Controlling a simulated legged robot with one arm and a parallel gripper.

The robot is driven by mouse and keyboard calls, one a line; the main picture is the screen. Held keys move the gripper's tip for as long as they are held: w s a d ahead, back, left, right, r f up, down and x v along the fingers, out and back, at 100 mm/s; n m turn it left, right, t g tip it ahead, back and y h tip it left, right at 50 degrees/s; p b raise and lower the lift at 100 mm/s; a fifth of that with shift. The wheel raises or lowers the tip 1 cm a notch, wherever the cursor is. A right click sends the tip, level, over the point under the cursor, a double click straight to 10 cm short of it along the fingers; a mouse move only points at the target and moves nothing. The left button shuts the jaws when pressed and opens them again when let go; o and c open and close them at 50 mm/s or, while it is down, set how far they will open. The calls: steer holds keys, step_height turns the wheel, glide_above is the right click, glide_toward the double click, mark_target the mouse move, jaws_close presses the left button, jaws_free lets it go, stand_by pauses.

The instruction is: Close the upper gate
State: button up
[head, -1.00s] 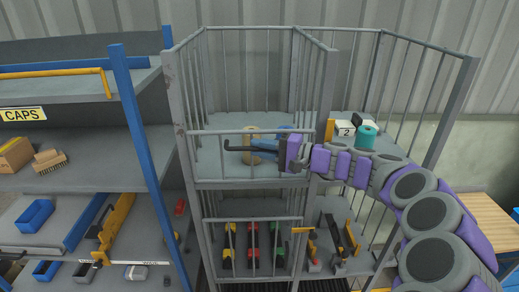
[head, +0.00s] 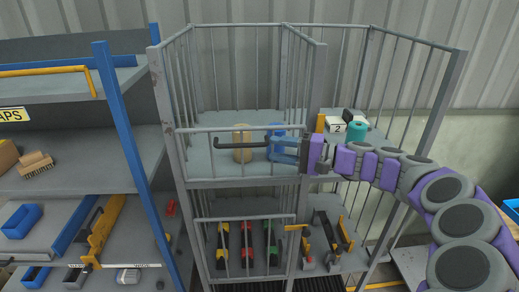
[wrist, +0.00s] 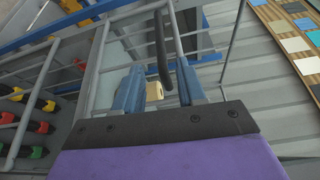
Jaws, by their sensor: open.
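The upper gate (head: 237,130) is a low grey barred panel across the front of the cage's upper left compartment, with a dark horizontal handle (head: 240,145). It also shows in the wrist view, where the dark handle (wrist: 162,50) runs between the fingertips. My gripper (head: 272,150) is open at the right end of the handle. In the wrist view its two blue fingers (wrist: 158,92) stand apart on either side of the handle's near end. I cannot tell whether either finger touches it.
A tan cylinder (head: 242,150) and a blue object (head: 277,129) stand behind the gate. The lower gate (head: 245,220) fronts several coloured items. A teal roll (head: 357,132) sits in the right compartment. A blue-posted shelf (head: 125,130) stands close on the left.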

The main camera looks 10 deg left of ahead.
steer(key=s+d+b, duration=0.1)
steer(key=d, duration=0.9)
steer(key=shift+s, duration=0.15)
steer(key=shift+a+r, duration=0.1)
steer(key=s+a+f+n+g+h+b, duration=0.1)
steer(key=s+a+f+g+h+b, duration=0.15)
steer(key=s+f, duration=0.4)
steer(key=s+a+f+n+g+h+b, duration=0.1)
steer(key=s+a+f+n+h+b, duration=0.2)
steer(key=s, duration=0.6)
steer(key=s+a+f+g+h+b, duration=0.1)
steer(key=s+a+f+h+b, duration=0.1)
steer(key=s+f+b, duration=0.45)
steer(key=s+d+f+m+h+b, duration=0.1)
steer(key=s+d+f+h+b, duration=0.5)
steer(key=s+d+f+h, duration=0.4)
steer(key=s+d+f, duration=0.6)
steer(key=s+f, duration=0.3)
steer(key=shift+s+d, duration=0.3)
steer(key=shift+d, duration=0.1)
steer(key=shift+a+f, duration=0.1)
steer(key=shift+c, duration=0.4)
